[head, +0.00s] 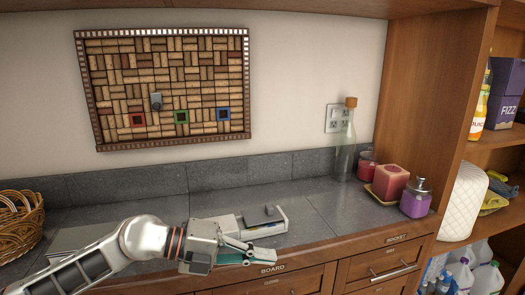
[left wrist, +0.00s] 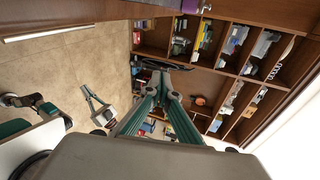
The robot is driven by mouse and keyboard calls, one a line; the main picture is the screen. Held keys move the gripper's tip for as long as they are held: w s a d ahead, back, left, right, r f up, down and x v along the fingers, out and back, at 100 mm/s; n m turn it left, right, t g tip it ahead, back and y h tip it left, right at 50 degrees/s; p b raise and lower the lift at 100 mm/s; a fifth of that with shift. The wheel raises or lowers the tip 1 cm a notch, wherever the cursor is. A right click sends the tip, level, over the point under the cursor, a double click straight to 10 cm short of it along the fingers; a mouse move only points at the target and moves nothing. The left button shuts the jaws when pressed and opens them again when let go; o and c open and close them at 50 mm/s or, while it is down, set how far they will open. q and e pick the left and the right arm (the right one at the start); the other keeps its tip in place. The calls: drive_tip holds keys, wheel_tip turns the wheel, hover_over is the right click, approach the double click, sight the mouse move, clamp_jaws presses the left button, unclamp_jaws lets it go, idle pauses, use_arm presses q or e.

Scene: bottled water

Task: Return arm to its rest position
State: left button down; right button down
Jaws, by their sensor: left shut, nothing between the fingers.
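My left arm comes in from the left in the head view, over the front of the grey counter (head: 325,210). Its gripper (head: 262,256) is at the counter's front edge, above the drawer fronts, pointing right. It is shut and empty. In the left wrist view the two teal fingers (left wrist: 166,72) converge at their tips with nothing between them. My right gripper is not seen in the head view.
A wicker basket (head: 20,222) stands at the left. A glass bottle (head: 345,148), candles (head: 391,180) and a purple jar (head: 415,198) stand at the right. A cork board (head: 165,85) hangs behind.

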use_arm(q)
drive_tip(key=s+a+f+n+t+y, duration=0.1)
drive_tip(key=a+f+n+t+y, duration=0.2)
drive_tip(key=f+n, duration=0.4)
drive_tip(key=s+a+f+n+t, duration=0.1)
drive_tip(key=a+f+n+t, duration=0.4)
drive_tip(key=n, duration=0.4)
drive_tip(key=a+f+n+t+y, duration=0.2)
drive_tip(key=f+n+t, duration=0.3)
drive_tip(key=n, duration=0.3)
drive_tip(key=s+a+f+n+g+y, duration=0.2)
drive_tip(key=s+a+f, duration=0.3)
drive_tip(key=s+f, duration=0.4)
drive_tip(key=s+a+f+n+g+y, duration=0.3)
drive_tip(key=s+f, duration=0.5)
drive_tip(key=f, duration=0.4)
drive_tip(key=shift+s+a+f+n+y, duration=0.35)
drive_tip(key=shift+a+n+y, duration=0.4)
drive_tip(key=shift+a, duration=0.2)
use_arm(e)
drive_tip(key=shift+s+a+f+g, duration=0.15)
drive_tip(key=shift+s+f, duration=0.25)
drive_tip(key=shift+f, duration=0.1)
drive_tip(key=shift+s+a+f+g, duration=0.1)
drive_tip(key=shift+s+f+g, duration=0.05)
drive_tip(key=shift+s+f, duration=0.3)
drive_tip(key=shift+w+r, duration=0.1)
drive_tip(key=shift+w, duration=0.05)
